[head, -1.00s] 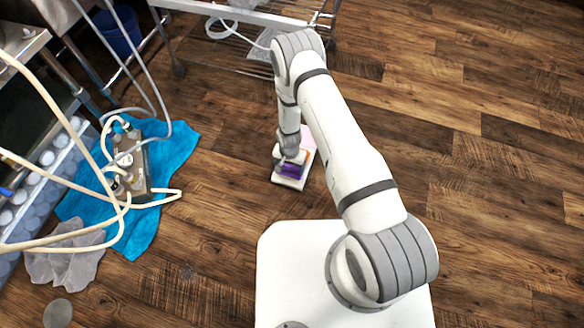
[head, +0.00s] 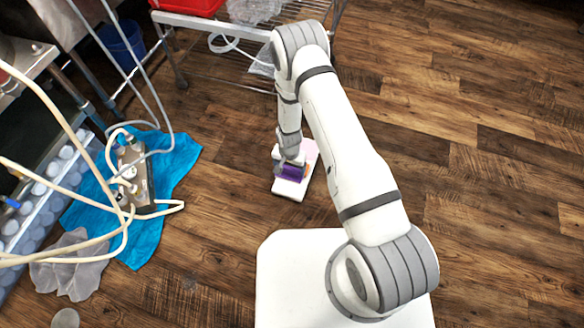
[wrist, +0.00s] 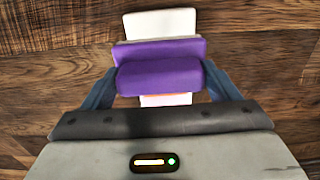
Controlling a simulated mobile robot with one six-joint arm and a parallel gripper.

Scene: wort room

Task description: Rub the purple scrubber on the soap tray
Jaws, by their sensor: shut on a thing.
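The purple scrubber (wrist: 160,77) is held between the two fingers of my gripper (wrist: 162,86) in the wrist view. In the head view the scrubber (head: 293,173) shows as a small purple block at the end of my arm, and my gripper (head: 291,163) is partly hidden by my wrist. The soap tray (head: 286,190) is a pale, long tray on the wood floor, with a pink part at its far end. The scrubber is over the tray; I cannot tell whether they touch. The tray's white end (wrist: 160,24) shows beyond the scrubber in the wrist view.
A blue cloth (head: 178,160) with a metal device (head: 135,175) and pale hoses lies to the left. A grey cloth (head: 72,268) and a crate of white-capped bottles are at far left. A wire rack (head: 262,85) stands behind. The floor at right is clear.

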